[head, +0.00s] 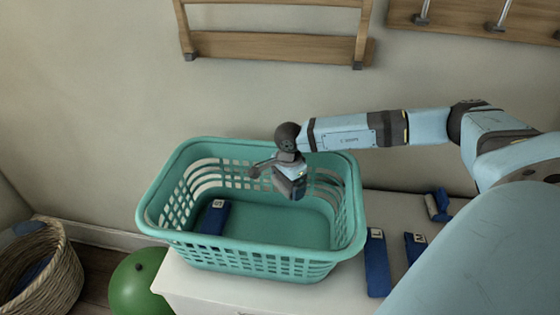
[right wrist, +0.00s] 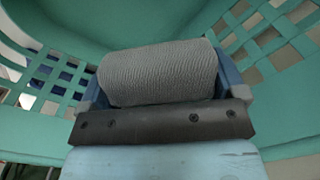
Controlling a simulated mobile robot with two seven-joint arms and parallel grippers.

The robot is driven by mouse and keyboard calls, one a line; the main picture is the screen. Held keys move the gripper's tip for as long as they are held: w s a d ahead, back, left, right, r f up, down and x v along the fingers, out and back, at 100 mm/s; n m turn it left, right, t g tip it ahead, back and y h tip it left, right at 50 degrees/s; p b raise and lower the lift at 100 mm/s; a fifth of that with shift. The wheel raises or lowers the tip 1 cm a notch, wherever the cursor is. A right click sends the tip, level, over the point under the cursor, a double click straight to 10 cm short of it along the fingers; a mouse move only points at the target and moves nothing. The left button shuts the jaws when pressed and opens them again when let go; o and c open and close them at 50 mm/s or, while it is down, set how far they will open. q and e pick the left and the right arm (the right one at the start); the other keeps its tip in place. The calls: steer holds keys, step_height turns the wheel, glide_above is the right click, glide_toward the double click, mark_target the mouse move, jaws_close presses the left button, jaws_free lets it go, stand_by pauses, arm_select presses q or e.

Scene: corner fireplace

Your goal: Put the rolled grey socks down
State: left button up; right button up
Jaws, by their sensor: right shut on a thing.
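The rolled grey socks (right wrist: 158,73) are a ribbed grey roll held across the jaws of my right gripper (right wrist: 165,90) in the right wrist view. In the head view my right gripper (head: 291,186) points down into the teal laundry basket (head: 250,255), right of its middle. It is below the rim level at the back, apart from the basket floor as far as I can tell. The socks are hard to make out there. Teal basket walls surround the socks in the wrist view. My left gripper is not in view.
A dark blue labelled item (head: 214,217) lies in the basket's left part; the floor's middle is bare. Blue labelled items (head: 377,265) lie on the white top (head: 215,290) right of the basket. A green ball (head: 140,285) and wicker basket (head: 55,278) are at left.

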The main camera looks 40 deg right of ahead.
glide_above(287, 221)
step_height(287, 221, down, 9)
steer(key=shift+f+p, duration=0.15)
steer(key=shift+p, duration=0.25)
step_height(287, 221, down, 4)
steer(key=shift+f, duration=0.1)
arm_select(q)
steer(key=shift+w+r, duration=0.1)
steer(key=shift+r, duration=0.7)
arm_select(e)
steer(key=shift+f, duration=0.1)
steer(key=shift+f, duration=0.15)
steer(key=o, duration=0.6)
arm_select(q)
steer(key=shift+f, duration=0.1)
